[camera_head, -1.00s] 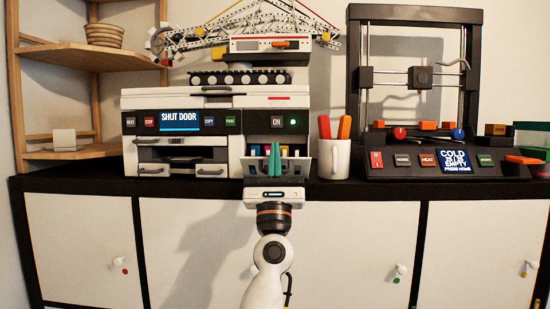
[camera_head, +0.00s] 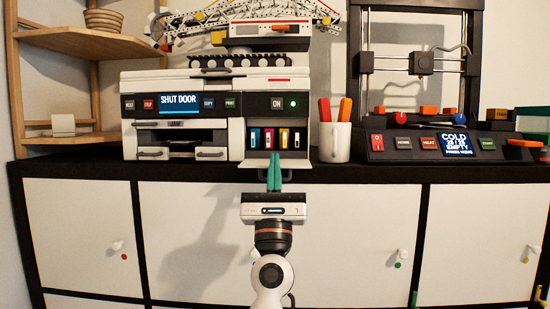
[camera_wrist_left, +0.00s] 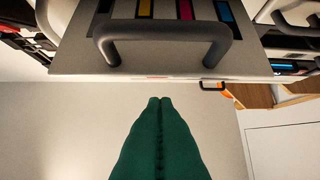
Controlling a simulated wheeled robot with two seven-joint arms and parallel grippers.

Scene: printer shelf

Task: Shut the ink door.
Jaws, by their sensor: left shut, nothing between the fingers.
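The ink door (camera_head: 252,163) is a pale flap at the lower right of the printer. It hangs open, lying out toward me below several coloured ink cartridges (camera_head: 283,138). In the left wrist view the door (camera_wrist_left: 75,60) fills the upper part, with its dark bar handle (camera_wrist_left: 165,31) on its face. My left gripper (camera_head: 274,157) has green fingers, shut and empty, pointing at the printer in front of the door. Its tips (camera_wrist_left: 160,100) show apart from the door's edge in the wrist view; the exact gap in depth is unclear.
The printer's screen (camera_head: 179,104) reads SHUT DOOR. A white mug (camera_head: 334,142) with orange-handled items stands close to the right of the door. A 3D printer (camera_head: 385,142) is further right. Room in front of the cabinet is free.

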